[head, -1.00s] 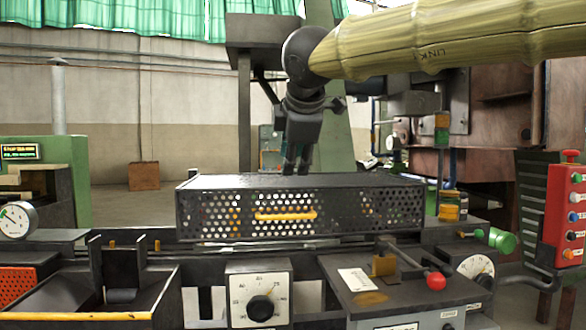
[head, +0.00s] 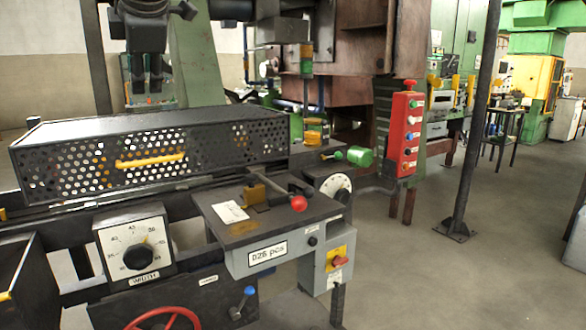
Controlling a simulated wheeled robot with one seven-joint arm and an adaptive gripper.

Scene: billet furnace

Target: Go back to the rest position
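My gripper (head: 147,90) hangs at the upper left of the head view, pointing down. Its two dark fingers look a little apart, with nothing seen between them. It is above and behind the perforated black guard box (head: 215,142), which has a yellow handle (head: 151,160) on its front. The fingertips appear just clear of the box's top. The upper part of my arm is cut off by the picture's top edge.
A width dial (head: 134,248), a grey bench (head: 262,212) with a red-knobbed lever (head: 298,203) and a red button panel (head: 405,134) stand close in front. A dark post (head: 473,130) rises at the right. Open floor (head: 420,270) lies at the lower right.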

